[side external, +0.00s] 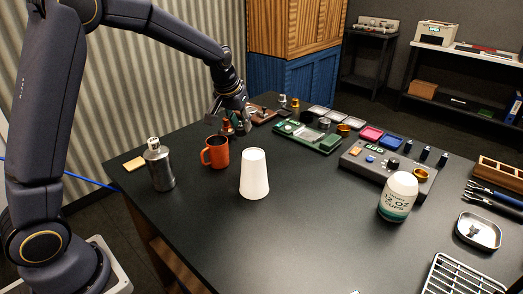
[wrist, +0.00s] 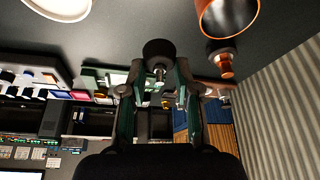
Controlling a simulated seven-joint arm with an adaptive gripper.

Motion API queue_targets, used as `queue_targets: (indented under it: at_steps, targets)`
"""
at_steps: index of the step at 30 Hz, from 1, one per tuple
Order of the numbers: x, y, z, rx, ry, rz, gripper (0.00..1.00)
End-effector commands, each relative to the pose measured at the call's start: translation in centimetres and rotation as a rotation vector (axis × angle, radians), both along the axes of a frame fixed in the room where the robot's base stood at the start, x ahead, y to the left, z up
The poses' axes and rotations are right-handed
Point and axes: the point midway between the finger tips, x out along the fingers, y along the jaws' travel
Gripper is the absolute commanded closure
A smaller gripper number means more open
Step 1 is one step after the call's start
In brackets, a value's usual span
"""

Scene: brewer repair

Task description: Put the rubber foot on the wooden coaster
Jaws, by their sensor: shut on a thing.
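My gripper (wrist: 160,78) is shut on the rubber foot (wrist: 159,50), a black round piece with a short metal stud, held between the fingertips in the wrist view. In the side view my gripper (side external: 238,122) is at the far left part of the table, behind the orange mug; the foot cannot be made out clearly there. A small flat tan square (side external: 133,163) lies near the left table edge, well to the left of my gripper; it may be the wooden coaster, but I cannot be sure.
An orange mug (side external: 216,152), a steel bottle (side external: 159,168) and a white cup (side external: 254,176) stand on the black table. A copper-coloured piece (side external: 227,128) is close to my gripper. A green device (side external: 308,136) and a grey panel (side external: 385,165) lie to the right. The front middle is clear.

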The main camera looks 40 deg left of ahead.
Motion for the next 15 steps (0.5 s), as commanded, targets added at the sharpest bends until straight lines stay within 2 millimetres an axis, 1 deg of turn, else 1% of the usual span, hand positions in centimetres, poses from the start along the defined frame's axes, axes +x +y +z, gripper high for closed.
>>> queue_targets:
  at_steps: [3,11,15]
  targets:
    - [-0.5,-0.1,1.6,0.000,-0.004,0.000,1.00]
    - [-0.6,-0.1,6.6,0.000,-0.005,0.001,1.00]
    - [-2.4,2.4,6.7,0.009,0.001,0.064,1.00]
